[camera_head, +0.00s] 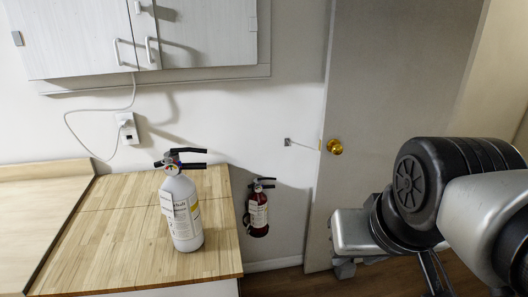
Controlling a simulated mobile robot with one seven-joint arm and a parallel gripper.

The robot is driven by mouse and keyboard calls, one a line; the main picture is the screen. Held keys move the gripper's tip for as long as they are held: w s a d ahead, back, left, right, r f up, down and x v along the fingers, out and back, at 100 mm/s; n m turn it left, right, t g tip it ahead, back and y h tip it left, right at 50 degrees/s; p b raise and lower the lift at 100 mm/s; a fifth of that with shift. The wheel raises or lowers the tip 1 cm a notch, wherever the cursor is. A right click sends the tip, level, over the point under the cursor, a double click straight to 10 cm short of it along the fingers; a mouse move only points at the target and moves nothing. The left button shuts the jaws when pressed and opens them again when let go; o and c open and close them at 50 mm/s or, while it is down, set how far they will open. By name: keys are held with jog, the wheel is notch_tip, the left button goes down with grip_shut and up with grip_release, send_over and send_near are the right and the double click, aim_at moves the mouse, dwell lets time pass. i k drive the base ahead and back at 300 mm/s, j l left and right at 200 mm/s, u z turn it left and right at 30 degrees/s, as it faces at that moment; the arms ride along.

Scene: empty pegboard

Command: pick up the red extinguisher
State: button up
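The red extinguisher (258,213) is upright against the white wall, between the wooden counter and the grey door. It has a black handle on top, a pale label on its front and a black hose at its left. The counter's edge is close to its left side, and what supports it is not clear. My arm comes in from the right edge, and its end (350,238) is in front of the door, apart from the extinguisher and to its right. My gripper's fingers do not show clearly, so their opening cannot be told.
A white extinguisher (182,213) with a black handle stands on the wooden counter (110,225). The grey door (390,70) has a brass knob (335,147). White cabinets (75,40) hang above, with a wall outlet (126,128) and cord below. Some wooden floor shows near the door.

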aim_at(257, 200)
jog(key=k+j+u, duration=0.1)
jog(key=k+u, duration=0.25)
jog(key=k, duration=0.25)
jog(key=i+l+u, duration=0.15)
jog(key=u, duration=1.1)
jog(key=i+l, duration=0.15)
jog(key=l, duration=0.35)
jog(key=i+l, duration=0.15)
jog(key=l, duration=0.3)
jog(key=i+l, duration=0.15)
jog(key=l, duration=0.35)
jog(key=i+l, duration=0.15)
jog(key=l, duration=0.3)
jog(key=i+l, duration=0.15)
jog(key=l, duration=0.35)
jog(key=i+l, duration=0.15)
jog(key=l, duration=0.3)
jog(key=i+l, duration=0.15)
jog(key=l, duration=0.35)
jog(key=i+l, duration=0.15)
jog(key=l, duration=0.3)
